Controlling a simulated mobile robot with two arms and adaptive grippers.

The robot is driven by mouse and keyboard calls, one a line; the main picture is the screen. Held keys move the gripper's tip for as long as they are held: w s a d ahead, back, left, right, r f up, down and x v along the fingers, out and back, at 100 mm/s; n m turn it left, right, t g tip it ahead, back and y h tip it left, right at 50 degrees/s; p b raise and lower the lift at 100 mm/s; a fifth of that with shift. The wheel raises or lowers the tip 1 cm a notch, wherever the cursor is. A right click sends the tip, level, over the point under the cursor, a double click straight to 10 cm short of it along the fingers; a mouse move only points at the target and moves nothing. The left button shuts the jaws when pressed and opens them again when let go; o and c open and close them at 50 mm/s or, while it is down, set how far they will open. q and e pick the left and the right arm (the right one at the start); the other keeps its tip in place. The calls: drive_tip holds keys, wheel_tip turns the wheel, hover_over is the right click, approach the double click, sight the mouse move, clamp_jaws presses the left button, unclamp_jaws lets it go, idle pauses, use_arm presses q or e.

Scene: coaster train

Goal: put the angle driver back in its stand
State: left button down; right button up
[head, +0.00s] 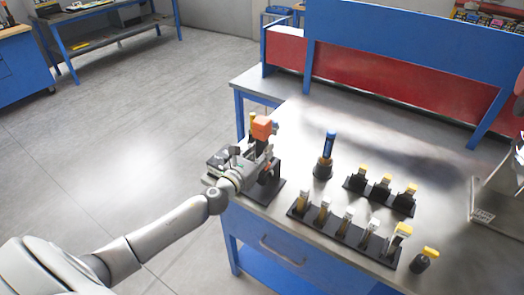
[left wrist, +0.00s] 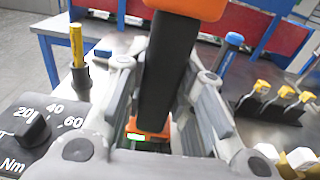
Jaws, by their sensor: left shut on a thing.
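The angle driver (head: 262,127) has an orange head and a black body. My left gripper (head: 262,153) is shut on its black body, above the near left corner of the bench. In the left wrist view the driver (left wrist: 168,75) stands between the two grey fingers (left wrist: 165,100), with orange at top and bottom and a small green light low down. A black stand (head: 268,190) with a flat base shows just below the gripper, partly hidden by it. I cannot tell whether the driver touches the stand. My right gripper is not in view.
A blue-handled tool (head: 329,145) stands in a black holder to the right. Two black racks of yellow-topped tools (head: 345,235) (head: 381,190) lie further right. A dial box marked Nm (left wrist: 40,130) is close left of the gripper. Bare bench lies towards the back.

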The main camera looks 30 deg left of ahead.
use_arm(q)
drive_tip(key=shift+f+b, duration=0.1)
drive_tip(key=shift+b, duration=0.2)
